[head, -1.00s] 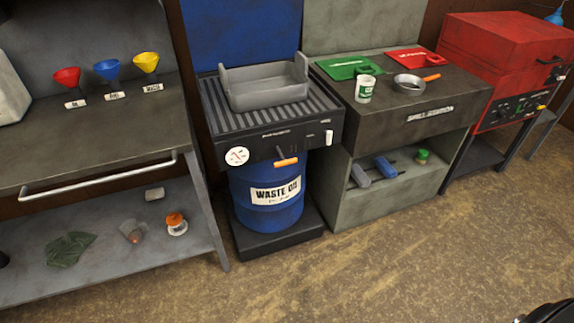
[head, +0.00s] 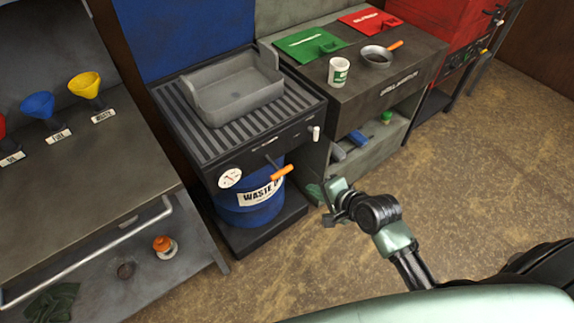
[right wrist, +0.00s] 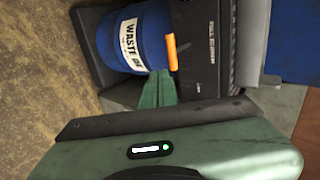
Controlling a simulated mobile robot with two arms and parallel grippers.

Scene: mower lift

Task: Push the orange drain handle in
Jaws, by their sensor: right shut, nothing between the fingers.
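The orange drain handle (head: 282,173) sticks out on a thin dark stem from the front of the black slatted drain station (head: 262,150). It also shows in the right wrist view (right wrist: 171,51). My right gripper (head: 316,192) is shut and empty, to the right of the handle and slightly lower in the head view. In the right wrist view its green fingers (right wrist: 159,78) lie just below the handle's near end, with no clear contact. My left gripper is not in view.
The blue waste oil drum (head: 250,207) stands under the station, and a grey pan (head: 232,92) sits on top. A white knob (head: 316,133) is on the station's front right. A spill bench (head: 365,100) stands to the right. The floor in front is clear.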

